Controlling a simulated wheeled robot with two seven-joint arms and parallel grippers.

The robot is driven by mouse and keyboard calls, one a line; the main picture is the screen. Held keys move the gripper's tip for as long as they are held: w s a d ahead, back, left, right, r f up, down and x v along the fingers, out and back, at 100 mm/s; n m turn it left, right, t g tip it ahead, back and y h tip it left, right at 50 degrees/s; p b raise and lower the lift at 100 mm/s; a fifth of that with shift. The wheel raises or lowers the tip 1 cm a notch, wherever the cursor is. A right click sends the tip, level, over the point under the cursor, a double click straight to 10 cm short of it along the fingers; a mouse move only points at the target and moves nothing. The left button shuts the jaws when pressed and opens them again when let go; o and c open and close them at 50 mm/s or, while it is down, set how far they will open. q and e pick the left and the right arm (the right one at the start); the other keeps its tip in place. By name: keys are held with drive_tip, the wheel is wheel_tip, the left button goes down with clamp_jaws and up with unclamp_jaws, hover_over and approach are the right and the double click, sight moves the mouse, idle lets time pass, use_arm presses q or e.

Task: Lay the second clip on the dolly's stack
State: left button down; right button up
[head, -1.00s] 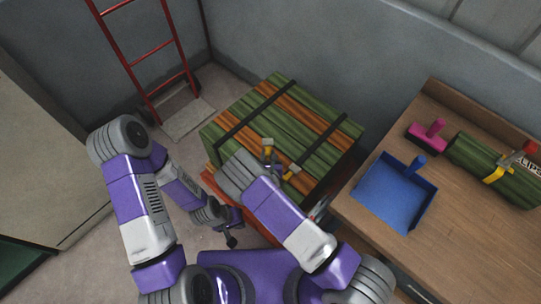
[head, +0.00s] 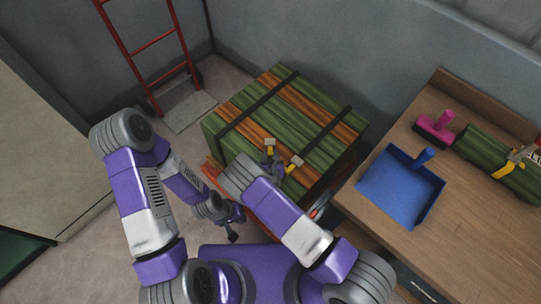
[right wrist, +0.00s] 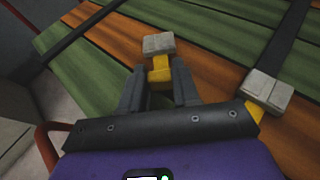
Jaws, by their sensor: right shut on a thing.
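The dolly's stack (head: 262,112) is a block of green and orange slats bound by two black straps, on a red-orange dolly (head: 210,171). My right gripper (right wrist: 160,88) is shut on a yellow clip with a pale grey block end (right wrist: 158,44), over the stack's near part; this clip also shows in the head view (head: 270,143). Whether it touches the slats cannot be told. Another like clip (head: 297,161) is on the stack's near edge, to the right; it also shows in the right wrist view (right wrist: 270,90). My left gripper (head: 231,234) hangs low, left of the dolly, apart from the clips.
A wooden bench (head: 470,235) at the right holds a blue dustpan (head: 400,190), a pink brush (head: 435,130) and a green bundle (head: 490,155) with a yellow clip. Walls close off the back.

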drive_tip(key=o, duration=1.1)
drive_tip(key=shift+c, duration=0.2)
drive_tip(key=shift+r, duration=0.1)
drive_tip(key=shift+r+p, duration=0.3)
drive_tip(key=shift+p, duration=0.05)
drive_tip(key=p+v, duration=0.3)
drive_tip(key=v, duration=0.7)
drive_tip(key=shift+s+r+p, duration=0.2)
drive_tip(key=shift+s+p, duration=0.15)
drive_tip(key=shift+s+r, duration=0.2)
drive_tip(key=shift+s, duration=0.35)
